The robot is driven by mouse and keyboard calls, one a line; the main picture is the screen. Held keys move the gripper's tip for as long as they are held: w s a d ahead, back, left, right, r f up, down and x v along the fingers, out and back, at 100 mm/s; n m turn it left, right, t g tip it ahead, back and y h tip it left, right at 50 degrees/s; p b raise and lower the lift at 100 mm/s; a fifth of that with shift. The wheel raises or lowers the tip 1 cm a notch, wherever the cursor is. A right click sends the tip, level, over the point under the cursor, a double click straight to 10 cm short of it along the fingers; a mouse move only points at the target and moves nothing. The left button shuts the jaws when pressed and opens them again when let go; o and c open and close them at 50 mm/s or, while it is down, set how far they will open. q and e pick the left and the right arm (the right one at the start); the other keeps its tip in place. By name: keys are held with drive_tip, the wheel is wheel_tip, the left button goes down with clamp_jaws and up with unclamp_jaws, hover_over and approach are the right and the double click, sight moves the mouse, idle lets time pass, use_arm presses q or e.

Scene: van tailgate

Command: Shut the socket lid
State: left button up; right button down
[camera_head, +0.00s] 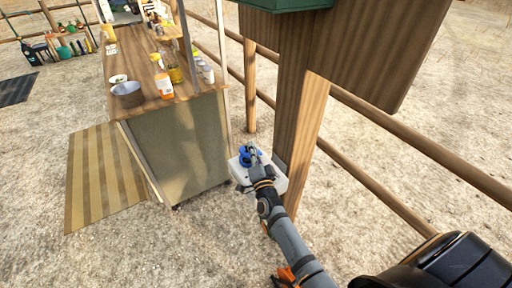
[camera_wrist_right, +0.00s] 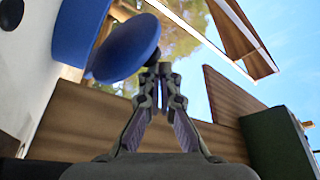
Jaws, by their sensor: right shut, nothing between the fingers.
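The blue socket (camera_wrist_right: 72,32) sits on a white box (camera_head: 240,174) fixed at the wooden post; the box also fills the left of the right wrist view (camera_wrist_right: 25,65). The socket's round blue lid (camera_wrist_right: 128,47) stands open, at an angle to the socket body, in the right wrist view. In the head view the lid and socket merge into one small blue patch (camera_head: 243,158). My right gripper (camera_wrist_right: 165,72) is shut and empty, its fingertips just beside the lid's edge. I cannot tell whether they touch it. My left gripper is not in view.
The wooden post (camera_head: 302,140) rises right behind the box, with a broad board above. A counter (camera_head: 135,65) with bowls, jars and bottles stands to the left. Rail fences (camera_head: 375,190) run behind. Gravel ground and a striped mat (camera_head: 95,180) lie open at left.

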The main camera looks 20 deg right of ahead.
drive_tip(key=shift+a+f, duration=0.25)
drive_tip(key=shift+a, duration=0.15)
drive_tip(key=shift+s+f, duration=0.1)
drive_tip(key=shift+s, duration=0.05)
idle(0.4)
drive_tip(key=v, duration=1.1)
drive_tip(key=shift+s+a, duration=0.1)
drive_tip(key=shift+s, duration=0.3)
drive_tip(key=shift+w+d+n+y+b, duration=0.2)
drive_tip(key=shift+d+n+y+b, duration=0.15)
drive_tip(key=shift+n+y, duration=0.4)
drive_tip(key=d+r+n+g+y, duration=0.1)
drive_tip(key=n, duration=0.1)
drive_tip(key=w+d+r+n+g+y+b, duration=0.1)
drive_tip(key=n+y, duration=0.1)
drive_tip(key=n, duration=0.1)
drive_tip(key=d+r+n+y, duration=0.1)
drive_tip(key=n+y, duration=0.1)
drive_tip(key=shift+w+r+n+g+y+b, duration=0.2)
drive_tip(key=shift+w+n+g+y+b, duration=0.1)
drive_tip(key=shift+g+b, duration=0.1)
drive_tip(key=r+n, duration=0.1)
drive_tip(key=r+n+g+b, duration=0.1)
drive_tip(key=r, duration=0.1)
drive_tip(key=d+r+n+h, duration=0.1)
drive_tip(key=r, duration=0.1)
drive_tip(key=shift+s+r+n+g, duration=0.15)
drive_tip(key=shift+n+g, duration=0.1)
drive_tip(key=shift+g, duration=0.15)
